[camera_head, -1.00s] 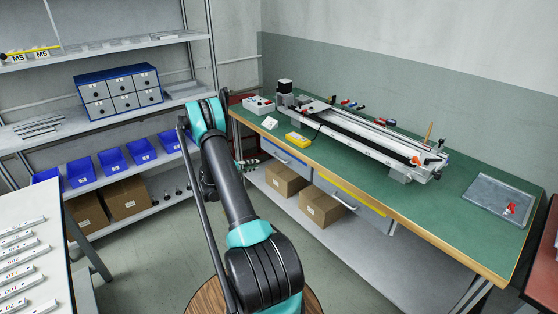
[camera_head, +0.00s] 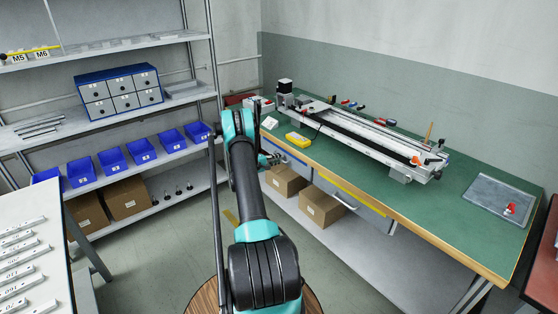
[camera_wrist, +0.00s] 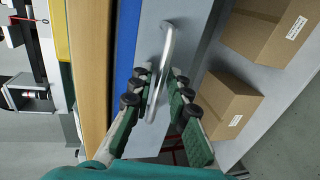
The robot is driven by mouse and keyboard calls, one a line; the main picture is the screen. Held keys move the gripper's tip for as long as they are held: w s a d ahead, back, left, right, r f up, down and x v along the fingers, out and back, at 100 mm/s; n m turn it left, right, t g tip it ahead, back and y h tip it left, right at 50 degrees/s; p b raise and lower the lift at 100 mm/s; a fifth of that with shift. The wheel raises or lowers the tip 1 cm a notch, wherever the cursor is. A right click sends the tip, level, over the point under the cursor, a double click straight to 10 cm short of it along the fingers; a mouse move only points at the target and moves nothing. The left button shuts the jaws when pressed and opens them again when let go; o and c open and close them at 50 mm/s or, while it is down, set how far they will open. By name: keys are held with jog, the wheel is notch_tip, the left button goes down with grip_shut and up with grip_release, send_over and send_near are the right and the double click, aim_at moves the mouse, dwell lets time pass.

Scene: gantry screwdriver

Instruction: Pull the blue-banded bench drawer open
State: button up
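The blue-banded drawer (camera_wrist: 177,30) shows in the wrist view as a pale grey front with a blue band (camera_wrist: 124,60) along its edge. Its silver bar handle (camera_wrist: 166,62) stands out from the front. My gripper (camera_wrist: 160,82) is open, with one finger on each side of the handle. The handle lies between the fingers, and a gap shows on its right side; contact on the left cannot be told. In the head view my gripper (camera_head: 271,160) is at the left part of the bench front, and my arm partly hides the drawer. The drawer looks shut.
The green-topped bench (camera_head: 450,225) carries a long gantry rail (camera_head: 365,135) and a yellow box (camera_head: 297,138). A yellow-banded drawer (camera_head: 345,190) is further right. Cardboard boxes (camera_head: 321,207) sit on the shelf below. The floor left of the bench is clear.

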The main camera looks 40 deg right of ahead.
jog(key=shift+d, duration=0.3)
jog(key=shift+c, duration=0.6)
grip_shut()
